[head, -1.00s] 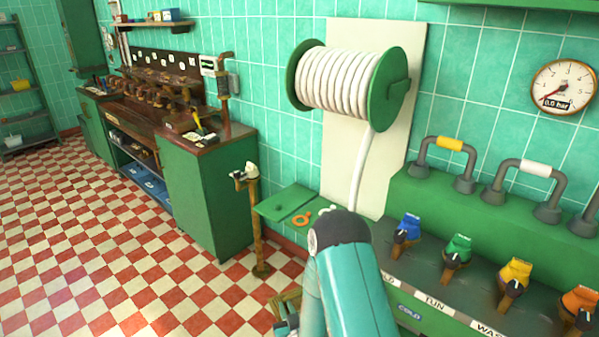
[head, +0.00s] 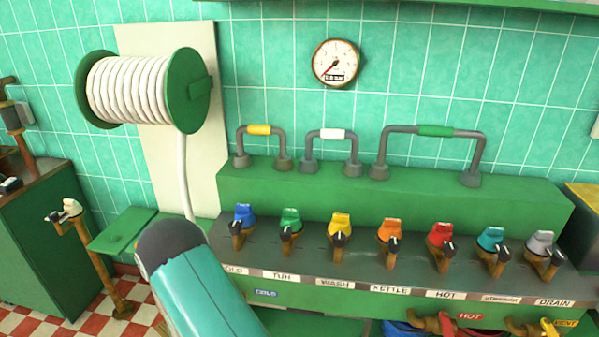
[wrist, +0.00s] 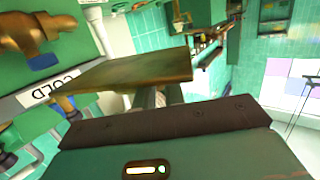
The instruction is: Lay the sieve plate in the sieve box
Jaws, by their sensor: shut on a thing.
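In the wrist view my gripper (wrist: 160,95) is shut on a flat, brown-gold plate (wrist: 122,72), which looks like the sieve plate. The plate is seen nearly edge-on, so its holes do not show. It sticks out ahead of the fingers, mostly to the left, and I see it held clear in the air. The fingers are partly hidden behind the dark edge of my wrist. In the head view only my arm shows, at the lower left; gripper and plate are out of that view. I cannot make out the sieve box in either view.
A green valve bench with several coloured taps (head: 340,228) and pipe handles (head: 430,132) fills the right. A white hose reel (head: 130,90) hangs at left, above a small green shelf (head: 120,232). The COLD label (wrist: 48,90) and brass fittings are close left in the wrist view.

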